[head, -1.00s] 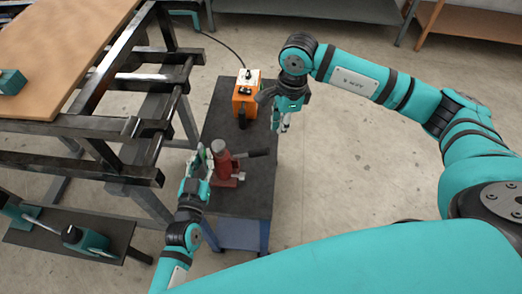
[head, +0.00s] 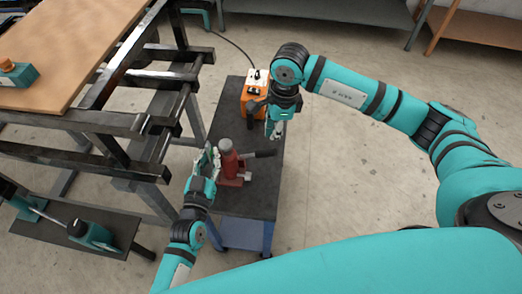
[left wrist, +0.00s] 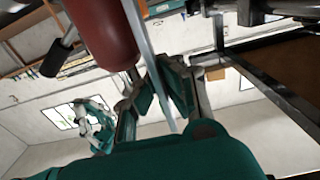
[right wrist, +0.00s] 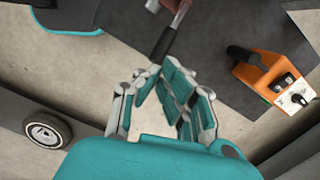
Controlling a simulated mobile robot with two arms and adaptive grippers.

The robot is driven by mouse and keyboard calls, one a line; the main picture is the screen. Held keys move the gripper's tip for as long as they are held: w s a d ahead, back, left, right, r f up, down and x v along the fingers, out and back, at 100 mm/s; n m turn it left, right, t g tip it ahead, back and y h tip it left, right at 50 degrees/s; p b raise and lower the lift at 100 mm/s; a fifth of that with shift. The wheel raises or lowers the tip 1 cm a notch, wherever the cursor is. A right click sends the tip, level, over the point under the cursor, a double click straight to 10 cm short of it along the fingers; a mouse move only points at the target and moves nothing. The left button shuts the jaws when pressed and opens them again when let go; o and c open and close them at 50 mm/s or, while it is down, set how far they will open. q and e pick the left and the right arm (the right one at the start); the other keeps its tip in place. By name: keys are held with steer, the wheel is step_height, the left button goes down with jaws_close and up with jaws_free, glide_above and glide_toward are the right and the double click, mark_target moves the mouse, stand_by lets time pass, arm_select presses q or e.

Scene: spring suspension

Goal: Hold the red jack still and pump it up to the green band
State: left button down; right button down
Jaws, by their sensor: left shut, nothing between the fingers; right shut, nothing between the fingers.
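The red jack (head: 229,162) stands upright on a dark low table, with its dark pump handle (head: 263,153) pointing right. My left gripper (head: 208,158) is shut and empty close beside the jack's left side. In the left wrist view the red cylinder (left wrist: 103,32) and a thin grey upright (left wrist: 152,62) are close to its fingers; I cannot tell whether they touch. My right gripper (head: 275,132) is shut and empty above the handle's end. In the right wrist view the handle (right wrist: 163,43) lies just past its fingertips (right wrist: 170,80). I cannot make out the green band.
An orange box (head: 254,94) with controls and a cable stands at the back of the dark table (head: 258,205). A metal frame with a wooden top (head: 75,45) stands close on the left. A low dark bench (head: 60,237) is at lower left. The floor on the right is clear.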

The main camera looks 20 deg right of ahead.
mark_target(271, 155)
steer(key=shift+d, duration=0.15)
steer(key=shift+f, duration=0.1)
steer(key=f, duration=0.6)
steer(key=shift+a, duration=0.4)
steer(key=shift+f, duration=0.4)
steer(key=shift+a+f, duration=0.1)
steer(key=shift+f, duration=2.1)
